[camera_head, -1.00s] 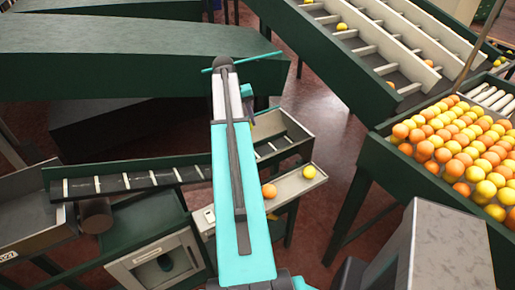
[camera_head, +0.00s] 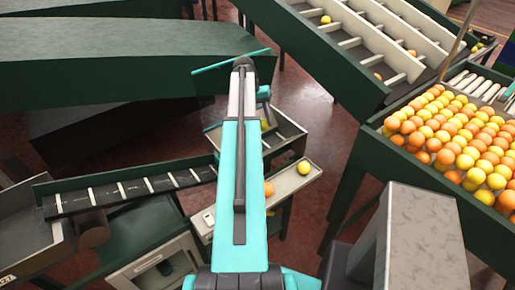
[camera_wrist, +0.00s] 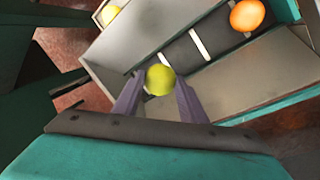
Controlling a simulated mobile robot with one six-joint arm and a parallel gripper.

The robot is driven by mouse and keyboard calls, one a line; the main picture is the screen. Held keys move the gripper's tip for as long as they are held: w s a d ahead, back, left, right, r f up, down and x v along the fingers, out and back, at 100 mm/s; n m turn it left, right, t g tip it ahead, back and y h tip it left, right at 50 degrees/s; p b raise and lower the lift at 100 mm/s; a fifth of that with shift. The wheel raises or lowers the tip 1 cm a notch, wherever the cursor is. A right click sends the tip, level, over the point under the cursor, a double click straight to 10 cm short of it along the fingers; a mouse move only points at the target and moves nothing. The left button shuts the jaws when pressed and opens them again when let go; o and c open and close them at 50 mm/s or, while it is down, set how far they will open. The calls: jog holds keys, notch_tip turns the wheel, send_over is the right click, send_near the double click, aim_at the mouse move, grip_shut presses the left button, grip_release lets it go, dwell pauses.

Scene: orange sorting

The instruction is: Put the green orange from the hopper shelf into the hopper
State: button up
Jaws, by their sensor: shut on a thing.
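A yellow-green orange (camera_wrist: 160,80) is held between the two purple fingers of my gripper (camera_wrist: 160,92) in the wrist view. In the head view the green orange (camera_head: 264,124) shows small beside my arm, in front of the hopper. The hopper (camera_head: 290,143) is a grey-walled bin with a slatted strip. In the wrist view its pale wall (camera_wrist: 125,40) and dark floor lie behind and below the held fruit. The height of the fruit above the floor is hard to tell. The hopper shelf (camera_head: 290,184) is a narrow pale tray just in front of the hopper.
A yellow fruit (camera_head: 304,168) and an orange fruit (camera_head: 268,188) lie on the shelf, the latter partly behind my arm. A slatted conveyor (camera_head: 135,188) runs left from the hopper. A large bin of fruit (camera_head: 365,150) stands at right. An orange fruit (camera_wrist: 247,15) shows in the wrist view.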

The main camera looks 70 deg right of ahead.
aim_at(262, 129)
jog(key=shift+f+b, duration=1.15)
jog(key=shift+f, duration=1.3)
jog(key=shift+f+b, duration=1.3)
jog(key=shift+f, duration=1.2)
jog(key=shift+f, duration=0.1)
jog(key=o, duration=0.9)
jog(key=shift+c, duration=0.2)
